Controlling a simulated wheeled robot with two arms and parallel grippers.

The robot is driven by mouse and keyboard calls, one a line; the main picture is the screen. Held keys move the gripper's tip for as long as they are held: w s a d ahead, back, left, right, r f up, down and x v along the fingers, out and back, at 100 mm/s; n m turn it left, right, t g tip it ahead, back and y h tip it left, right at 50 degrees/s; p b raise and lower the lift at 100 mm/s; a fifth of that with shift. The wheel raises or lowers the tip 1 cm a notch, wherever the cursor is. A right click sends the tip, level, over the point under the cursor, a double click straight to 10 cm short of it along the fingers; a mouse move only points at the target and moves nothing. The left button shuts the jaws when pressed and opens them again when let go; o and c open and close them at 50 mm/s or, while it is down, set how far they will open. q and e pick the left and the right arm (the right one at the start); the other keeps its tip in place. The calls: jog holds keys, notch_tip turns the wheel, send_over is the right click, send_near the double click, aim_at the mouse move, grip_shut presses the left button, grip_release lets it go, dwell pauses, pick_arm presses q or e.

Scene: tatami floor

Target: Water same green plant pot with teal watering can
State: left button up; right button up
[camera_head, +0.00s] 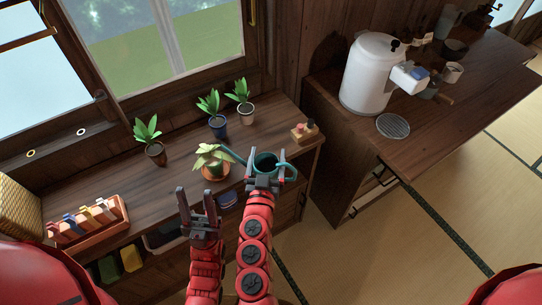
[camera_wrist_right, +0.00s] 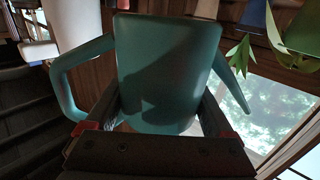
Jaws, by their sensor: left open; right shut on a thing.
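The teal watering can (camera_head: 266,163) is held by my right gripper (camera_head: 265,181) above the front edge of the wooden shelf. Its spout points left toward a plant with pale green leaves (camera_head: 213,157) in an orange-brown pot (camera_head: 215,173). In the right wrist view the can's teal body (camera_wrist_right: 168,70) fills the middle, between the fingers of my right gripper (camera_wrist_right: 160,115). My left gripper (camera_head: 197,208) is open and empty, in front of the shelf, left of my right arm. Other green plants stand in a brown pot (camera_head: 156,153), a blue pot (camera_head: 218,126) and a grey-white pot (camera_head: 245,112).
A tray of colored items (camera_head: 92,219) sits at the shelf's left. A small wooden block with bottles (camera_head: 304,131) is at its right end. A white dispenser (camera_head: 370,75) stands on the darker cabinet (camera_head: 440,120) at right. Tatami floor (camera_head: 375,235) is open at lower right.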

aim_at(258, 157)
jog(key=shift+w+a+f+n+b, duration=0.2)
jog(key=shift+a+f+b, duration=0.15)
jog(key=shift+a, duration=0.2)
jog(key=shift+w+a+f+n+b, duration=0.1)
jog(key=shift+w+a+f+b, duration=0.1)
jog(key=shift+a+f, duration=0.25)
jog(key=shift+a, duration=0.2)
jog(key=shift+a+f+n+p, duration=0.15)
jog(key=shift+a+n+p, duration=0.05)
jog(key=shift+n+p, duration=0.3)
jog(key=shift+f, duration=0.1)
jog(key=shift+r+n+g+p, duration=0.3)
jog(key=shift+r+n+p, duration=0.3)
jog(key=shift+p, duration=1.45)
jog(key=shift+w+a+r+n+g+h+p, duration=0.15)
jog(key=shift+r+n+p, duration=0.5)
jog(key=shift+p, duration=1.6)
jog(key=shift+s+a+r+n+g+h+p, duration=0.15)
jog(key=shift+r+n+p, duration=0.45)
jog(key=shift+p, duration=1.65)
jog(key=shift+w, duration=0.1)
